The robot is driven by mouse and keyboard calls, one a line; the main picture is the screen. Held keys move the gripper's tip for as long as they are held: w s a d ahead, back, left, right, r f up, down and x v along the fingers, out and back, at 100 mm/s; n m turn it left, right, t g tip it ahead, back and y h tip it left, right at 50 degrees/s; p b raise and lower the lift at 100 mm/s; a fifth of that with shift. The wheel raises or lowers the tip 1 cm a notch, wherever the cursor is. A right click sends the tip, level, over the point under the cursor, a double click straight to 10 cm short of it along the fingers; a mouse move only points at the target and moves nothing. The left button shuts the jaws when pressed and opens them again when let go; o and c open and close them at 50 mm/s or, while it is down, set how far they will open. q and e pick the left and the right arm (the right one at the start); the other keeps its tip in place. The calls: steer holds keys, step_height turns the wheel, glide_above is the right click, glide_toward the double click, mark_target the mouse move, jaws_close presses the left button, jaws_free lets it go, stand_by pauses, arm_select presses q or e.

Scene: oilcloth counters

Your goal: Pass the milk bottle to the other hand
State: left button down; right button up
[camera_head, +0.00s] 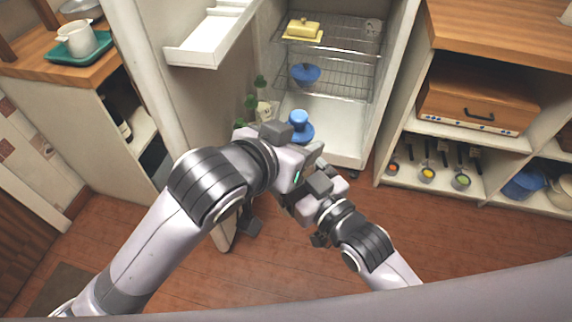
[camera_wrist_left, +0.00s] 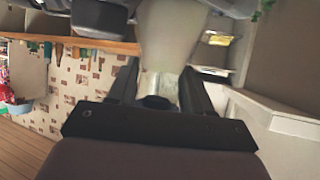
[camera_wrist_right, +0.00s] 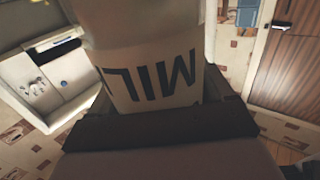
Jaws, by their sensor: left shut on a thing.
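The milk bottle (camera_wrist_left: 170,40) is pale. In the left wrist view its narrow end, with a dark cap, lies between the fingers of my left gripper (camera_wrist_left: 157,95), which is shut on it. In the right wrist view the milk bottle (camera_wrist_right: 150,65) fills the space between the fingers of my right gripper (camera_wrist_right: 160,105), with dark letters upside down. I cannot tell whether those fingers press on it. In the head view my left gripper (camera_head: 303,160) and my right gripper (camera_head: 312,190) are close together before the open fridge, and they hide most of the bottle.
The open fridge (camera_head: 322,110) holds a butter dish (camera_head: 303,29), a blue bowl (camera_head: 305,73) and a blue object (camera_head: 299,124) low down. Its open door (camera_head: 170,90) stands at left. A shelf unit (camera_head: 480,145) stands at right.

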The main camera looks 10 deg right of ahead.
arm_select(q)
steer(key=shift+d+r, duration=0.2)
steer(key=shift+r, duration=0.05)
arm_select(e)
steer(key=shift+s+a+r, duration=0.15)
steer(key=shift+s+a, duration=0.05)
steer(key=shift+a, duration=0.15)
steer(key=c, duration=0.5)
arm_select(q)
steer(key=c, duration=0.5)
jaws_free()
arm_select(e)
steer(key=shift+r, duration=0.2)
steer(key=shift+c, duration=0.2)
arm_select(q)
steer(key=shift+o, duration=0.6)
steer(key=shift+f, duration=0.1)
steer(key=shift+a, duration=0.1)
